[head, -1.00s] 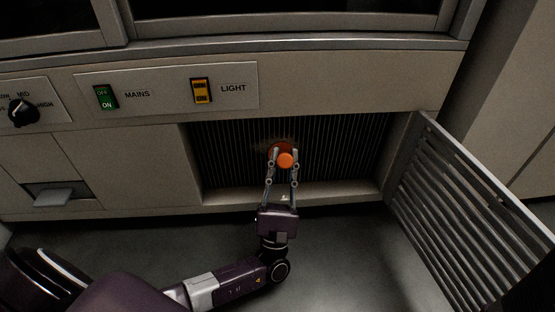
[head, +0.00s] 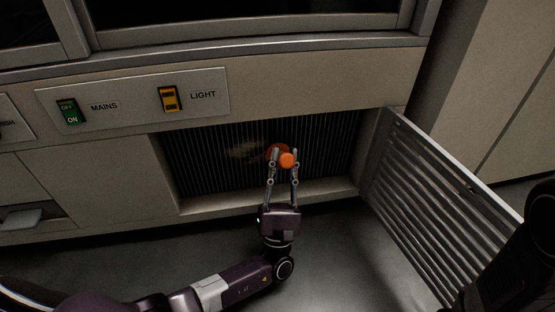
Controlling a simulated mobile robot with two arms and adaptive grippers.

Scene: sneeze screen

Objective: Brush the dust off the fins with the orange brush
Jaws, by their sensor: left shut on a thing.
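My left gripper (head: 283,168) is shut on the orange brush (head: 287,160). It holds the brush by its round end, in front of the dark vertical fins (head: 200,160) in the recess under the counter. The brush head is up at the fins, but I cannot tell whether it touches them. A pale brownish dust patch (head: 243,151) shows on the fins just left of the brush. The fins right of the brush look dark and clear. My right gripper is not in view; a dark arm part shows at the right edge.
The slatted grille door (head: 430,205) stands open to the right of the recess. A green mains switch (head: 69,112) and a yellow light switch (head: 168,99) sit on the panel above. A drawer-like tray (head: 21,219) is at the far left. Grey floor lies below.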

